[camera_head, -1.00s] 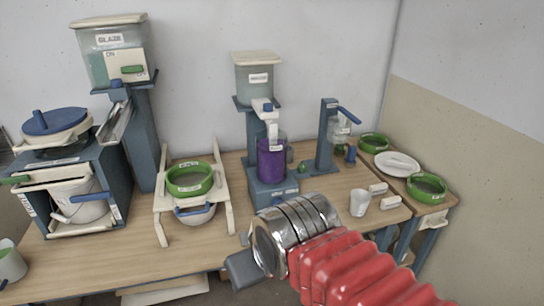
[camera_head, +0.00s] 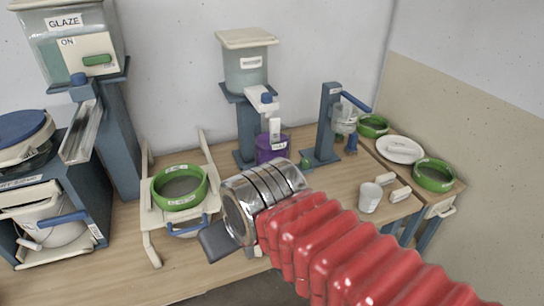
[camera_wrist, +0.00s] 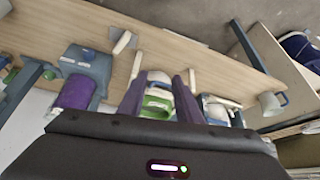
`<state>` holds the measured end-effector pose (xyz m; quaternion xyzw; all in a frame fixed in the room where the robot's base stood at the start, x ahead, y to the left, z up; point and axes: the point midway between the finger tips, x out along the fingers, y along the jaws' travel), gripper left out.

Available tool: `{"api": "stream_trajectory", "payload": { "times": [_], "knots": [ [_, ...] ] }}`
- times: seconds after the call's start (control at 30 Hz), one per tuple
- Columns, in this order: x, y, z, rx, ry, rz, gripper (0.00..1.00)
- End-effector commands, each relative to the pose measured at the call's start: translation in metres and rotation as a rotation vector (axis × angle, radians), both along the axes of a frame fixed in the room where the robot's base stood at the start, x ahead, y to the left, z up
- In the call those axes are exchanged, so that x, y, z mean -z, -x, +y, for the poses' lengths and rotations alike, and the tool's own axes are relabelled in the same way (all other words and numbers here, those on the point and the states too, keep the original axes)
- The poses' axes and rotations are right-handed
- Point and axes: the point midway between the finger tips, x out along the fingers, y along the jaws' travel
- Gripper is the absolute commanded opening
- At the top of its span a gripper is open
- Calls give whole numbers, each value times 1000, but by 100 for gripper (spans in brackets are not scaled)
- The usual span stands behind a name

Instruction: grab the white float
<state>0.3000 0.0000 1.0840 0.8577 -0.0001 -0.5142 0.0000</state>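I cannot pick out a white float for certain. Two small cream blocks (camera_head: 385,179) lie on the table beside a white cup (camera_head: 370,197). A white oval dish (camera_head: 400,149) with a pale piece on it lies on the right side table. My gripper (camera_wrist: 160,78) shows in the wrist view with its two fingers apart and nothing held between them. Beyond the fingers is a green-rimmed sieve (camera_wrist: 156,103), which sits on a cream stand in the head view (camera_head: 180,202). In the head view the fingers are mostly hidden behind the wrist.
A purple container (camera_head: 271,147) sits under the middle dispenser (camera_head: 246,65). A blue lever stand (camera_head: 327,125) is right of it. Bare table (camera_head: 340,180) shows around the cup.

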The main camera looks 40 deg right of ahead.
Motion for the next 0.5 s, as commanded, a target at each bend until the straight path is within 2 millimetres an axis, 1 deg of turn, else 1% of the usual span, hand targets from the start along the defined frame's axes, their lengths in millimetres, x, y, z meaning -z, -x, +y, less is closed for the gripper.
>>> {"api": "stream_trajectory", "payload": {
  "times": [0.33,0.5],
  "knots": [
    [0,0,0,0,0,0,31],
    [-1,-4,-5,-14,23,-10,43]
  ]
}}
